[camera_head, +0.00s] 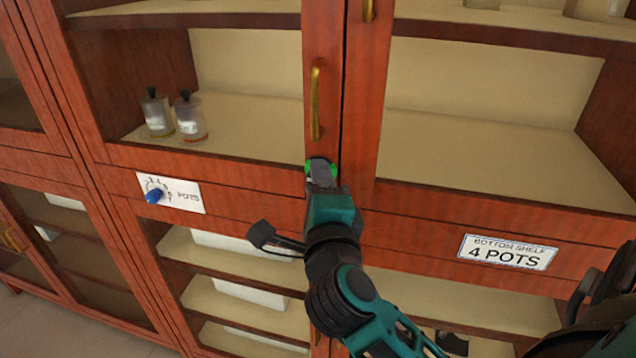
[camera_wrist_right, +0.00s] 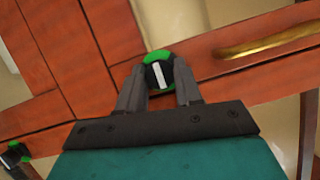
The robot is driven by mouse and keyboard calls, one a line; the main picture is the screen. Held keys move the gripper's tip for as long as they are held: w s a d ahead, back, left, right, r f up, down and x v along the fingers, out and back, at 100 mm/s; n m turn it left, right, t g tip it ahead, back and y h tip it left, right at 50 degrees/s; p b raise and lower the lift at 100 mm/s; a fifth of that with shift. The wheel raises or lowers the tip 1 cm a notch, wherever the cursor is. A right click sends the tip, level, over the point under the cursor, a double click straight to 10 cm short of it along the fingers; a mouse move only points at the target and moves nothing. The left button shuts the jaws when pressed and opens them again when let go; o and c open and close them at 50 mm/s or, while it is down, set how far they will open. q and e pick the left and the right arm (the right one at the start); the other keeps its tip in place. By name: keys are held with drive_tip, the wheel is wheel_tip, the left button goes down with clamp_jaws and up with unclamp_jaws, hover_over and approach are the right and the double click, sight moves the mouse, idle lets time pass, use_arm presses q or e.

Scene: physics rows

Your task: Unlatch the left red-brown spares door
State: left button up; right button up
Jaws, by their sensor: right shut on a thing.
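The left red-brown spares door (camera_head: 218,165) fills the upper left of the head view and appears closed, its edge beside the right door (camera_head: 362,120). A brass handle (camera_head: 316,100) stands upright on its right stile and also shows in the right wrist view (camera_wrist_right: 265,42). Below the handle is a round latch knob (camera_head: 311,167) with a green ring. In the right wrist view the knob (camera_wrist_right: 158,72) is black with a white bar. My right gripper (camera_head: 321,172) is shut on this knob, one finger at each side. My left gripper is out of view.
A second green-ringed knob (camera_wrist_right: 14,155) shows in the right wrist view. Two jars (camera_head: 188,117) stand on the shelf behind the left door.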

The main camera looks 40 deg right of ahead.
idle(0.5)
drive_tip(key=o, duration=1)
drive_tip(key=shift+o, duration=0.2)
